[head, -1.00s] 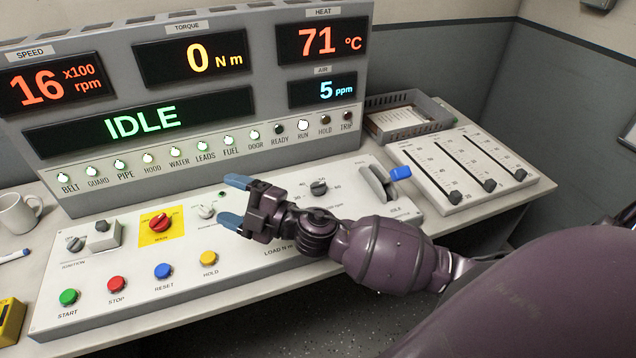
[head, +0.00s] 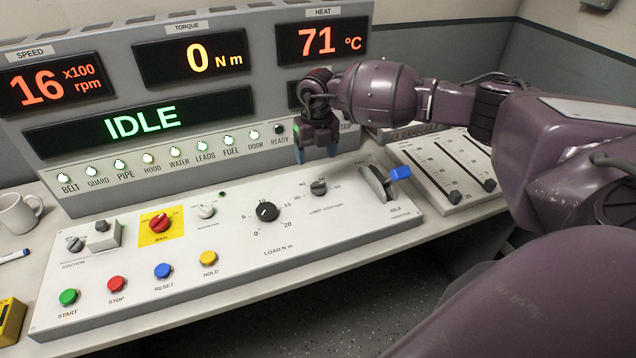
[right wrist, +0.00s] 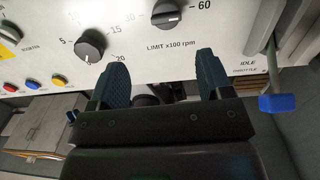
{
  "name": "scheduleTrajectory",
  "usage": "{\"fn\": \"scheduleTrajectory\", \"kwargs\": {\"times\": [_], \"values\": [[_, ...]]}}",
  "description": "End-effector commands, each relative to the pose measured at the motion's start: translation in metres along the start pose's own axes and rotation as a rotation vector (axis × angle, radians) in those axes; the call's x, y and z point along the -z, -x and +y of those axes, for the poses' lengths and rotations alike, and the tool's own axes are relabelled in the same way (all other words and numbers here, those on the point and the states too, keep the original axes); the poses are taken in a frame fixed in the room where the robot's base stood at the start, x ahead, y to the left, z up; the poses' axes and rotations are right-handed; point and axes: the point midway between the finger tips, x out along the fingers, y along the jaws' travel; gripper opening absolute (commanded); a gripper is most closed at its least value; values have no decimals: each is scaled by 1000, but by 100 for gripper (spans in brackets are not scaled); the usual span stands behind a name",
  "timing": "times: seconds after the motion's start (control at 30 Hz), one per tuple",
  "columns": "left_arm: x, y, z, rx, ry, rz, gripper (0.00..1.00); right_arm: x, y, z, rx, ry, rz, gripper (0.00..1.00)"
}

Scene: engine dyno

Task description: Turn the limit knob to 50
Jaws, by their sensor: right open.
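The limit knob (head: 319,187) is a dark round knob on the sloped white panel, right of the load knob. In the right wrist view the limit knob (right wrist: 167,14) is at the top edge, between the marks 30 and 60, above the print "LIMIT x100 rpm". Its exact setting is hard to read. My right gripper (head: 316,152) hangs fingers-down above and behind the knob in the head view, clear of it. Its two blue fingers are apart and empty, as the right wrist view also shows (right wrist: 160,68). My left gripper is not in view.
The black load knob (head: 267,211) sits to the left. The throttle lever with a blue grip (head: 400,173) stands close on the right, and the slider panel (head: 447,170) is beyond it. The display housing (head: 150,180) rises behind.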

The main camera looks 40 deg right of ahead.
Motion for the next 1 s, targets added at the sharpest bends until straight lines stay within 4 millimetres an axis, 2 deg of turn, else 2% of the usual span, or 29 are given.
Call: {"fn": "scheduleTrajectory", "kwargs": {"times": [0.17, 0.7, 1.0], "values": [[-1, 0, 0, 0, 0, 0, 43, -2, -7, -8, 32, -11, 3, 73], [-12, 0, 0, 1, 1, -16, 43, -1, -90, -9, 26, -9, 4, 73], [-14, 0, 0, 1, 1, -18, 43, -1, -105, -9, 26, -8, 1, 73]]}}
